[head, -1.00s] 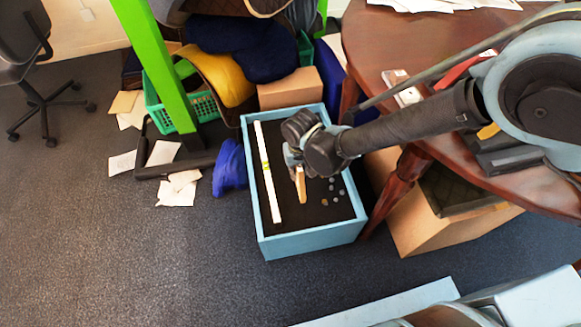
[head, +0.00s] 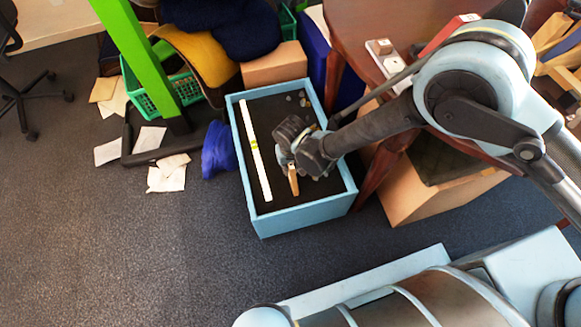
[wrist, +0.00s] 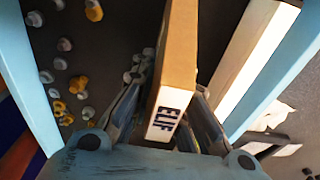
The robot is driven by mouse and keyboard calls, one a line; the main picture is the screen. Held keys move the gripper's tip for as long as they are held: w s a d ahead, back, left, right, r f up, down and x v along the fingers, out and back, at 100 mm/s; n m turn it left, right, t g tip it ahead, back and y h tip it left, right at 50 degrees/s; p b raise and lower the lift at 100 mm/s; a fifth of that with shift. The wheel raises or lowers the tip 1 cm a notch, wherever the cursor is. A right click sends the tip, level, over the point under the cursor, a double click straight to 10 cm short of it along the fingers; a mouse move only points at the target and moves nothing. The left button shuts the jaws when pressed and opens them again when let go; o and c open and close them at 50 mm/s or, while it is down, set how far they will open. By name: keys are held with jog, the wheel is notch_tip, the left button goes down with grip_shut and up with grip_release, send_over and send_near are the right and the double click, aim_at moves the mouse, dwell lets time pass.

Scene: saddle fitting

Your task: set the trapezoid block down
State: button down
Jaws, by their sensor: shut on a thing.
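The tan trapezoid block (head: 293,180) is between the fingers of my gripper (head: 290,166), which is shut on it. In the wrist view the block (wrist: 180,60) is long, with a pale end face marked "ELIF", and my gripper (wrist: 165,108) has a finger on each side of it. The block is over the dark floor of a light-blue open box (head: 305,216), towards its near end. I cannot tell whether the block touches the box floor. A white bar (head: 254,150) with a yellow-green mark lies left of the block in the head view.
Several small grey pieces (head: 301,98) lie at the box's far end. The wrist view shows several grey and yellow nuts or bolts (wrist: 65,62) beside the block. A wooden table (head: 350,25) stands right of the box. A cardboard box (head: 410,205) is under it.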

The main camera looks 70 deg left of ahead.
jog(key=shift+f, duration=0.75)
jog(key=c, duration=1.6)
grip_release()
jog(key=shift+o, duration=0.2)
jog(key=r, duration=0.8)
jog(key=d+r, duration=0.1)
jog(key=r, duration=0.3)
jog(key=shift+s, duration=0.1)
